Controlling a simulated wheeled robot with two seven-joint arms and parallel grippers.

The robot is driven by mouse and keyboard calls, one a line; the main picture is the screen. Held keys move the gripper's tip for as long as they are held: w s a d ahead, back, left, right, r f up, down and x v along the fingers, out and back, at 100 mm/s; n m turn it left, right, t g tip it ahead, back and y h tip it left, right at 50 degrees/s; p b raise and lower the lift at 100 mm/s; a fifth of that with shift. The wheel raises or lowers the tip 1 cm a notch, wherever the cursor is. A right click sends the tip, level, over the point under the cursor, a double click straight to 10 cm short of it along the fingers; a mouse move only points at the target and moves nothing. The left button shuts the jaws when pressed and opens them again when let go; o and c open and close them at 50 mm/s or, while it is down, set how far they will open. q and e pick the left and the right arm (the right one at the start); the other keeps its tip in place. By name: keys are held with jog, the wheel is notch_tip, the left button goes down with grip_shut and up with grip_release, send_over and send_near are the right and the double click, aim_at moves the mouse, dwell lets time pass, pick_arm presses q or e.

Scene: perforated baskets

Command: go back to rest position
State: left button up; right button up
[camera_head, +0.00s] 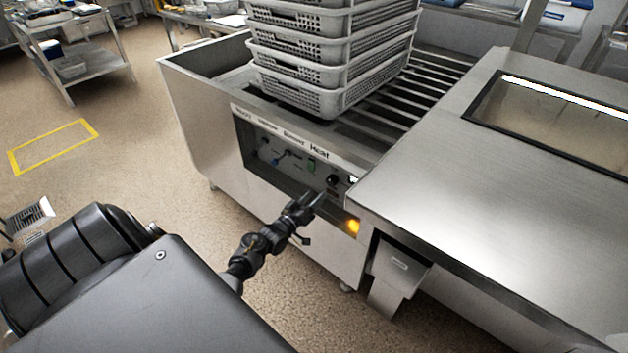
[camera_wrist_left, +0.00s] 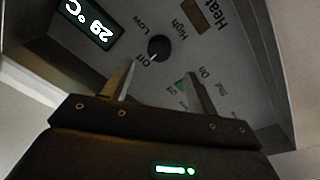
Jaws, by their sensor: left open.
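My left gripper (camera_head: 312,200) is open in front of the control panel (camera_head: 262,137) of the steel machine, with nothing visible between its fingers. A black knob (camera_head: 333,180) and a small lit display (camera_head: 352,180) are on the panel, just beyond the fingertips. In the left wrist view the fingers (camera_wrist_left: 160,75) stand apart, and the knob (camera_wrist_left: 159,46) shows beyond them with its white mark toward "Off". The display (camera_wrist_left: 90,20) seems to read 29 °C. A green switch (camera_head: 311,166) is left of the knob. My right gripper is not in view.
Stacked grey perforated baskets (camera_head: 335,65) stand on the machine's rack. A steel counter (camera_head: 470,190) with a glass window juts out at right. An orange light (camera_head: 353,227) glows low on the machine. The floor (camera_head: 150,170) at left is open.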

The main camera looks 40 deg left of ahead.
pick_arm(q)
jog(key=shift+s, duration=0.35)
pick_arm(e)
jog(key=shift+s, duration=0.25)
pick_arm(q)
jog(key=shift+w+d+f, duration=0.1)
jog(key=shift+d, duration=0.05)
